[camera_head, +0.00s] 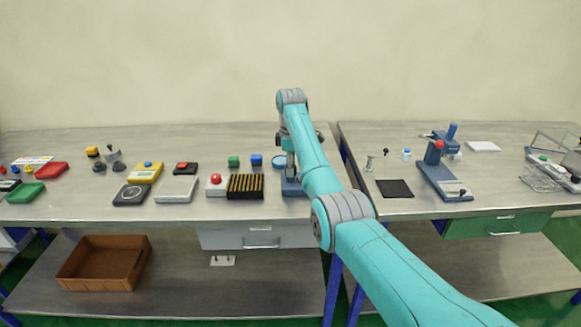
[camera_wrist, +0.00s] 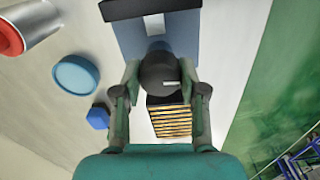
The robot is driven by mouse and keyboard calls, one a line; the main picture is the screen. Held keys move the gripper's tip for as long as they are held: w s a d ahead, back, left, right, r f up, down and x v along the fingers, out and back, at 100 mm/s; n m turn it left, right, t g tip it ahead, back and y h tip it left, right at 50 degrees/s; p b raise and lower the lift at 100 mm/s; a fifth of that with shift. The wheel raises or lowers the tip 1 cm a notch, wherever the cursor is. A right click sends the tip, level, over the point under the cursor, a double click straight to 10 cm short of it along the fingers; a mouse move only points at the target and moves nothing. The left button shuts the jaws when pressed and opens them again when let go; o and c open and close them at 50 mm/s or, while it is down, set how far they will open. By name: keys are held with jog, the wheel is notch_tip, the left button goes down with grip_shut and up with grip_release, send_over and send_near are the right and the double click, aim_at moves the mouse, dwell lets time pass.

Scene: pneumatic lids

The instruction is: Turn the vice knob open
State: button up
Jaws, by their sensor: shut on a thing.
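The blue vice (camera_head: 292,188) stands near the right end of the left table, mostly hidden behind my arm in the head view. In the wrist view the blue vice body (camera_wrist: 129,36) lies at the top. Its round dark grey knob (camera_wrist: 159,72) has a light mark on it. My gripper (camera_wrist: 159,80) is shut on the knob, with one finger on its left and one on its right. In the head view my gripper is largely hidden by the arm, so the knob does not show clearly there.
A black-and-yellow striped box (camera_head: 245,187) stands just left of the vice. A green block (camera_head: 233,161), a blue block (camera_head: 256,160) and a round blue lid (camera_wrist: 76,75) are close by. A gap separates the right table, with a blue press (camera_head: 434,172).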

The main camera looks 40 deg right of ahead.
jog(key=shift+n, duration=0.5)
jog(key=o, duration=1.1)
jog(key=shift+o, duration=0.2)
notch_tip(320, 180, up, 7)
jog(key=shift+r, duration=0.2)
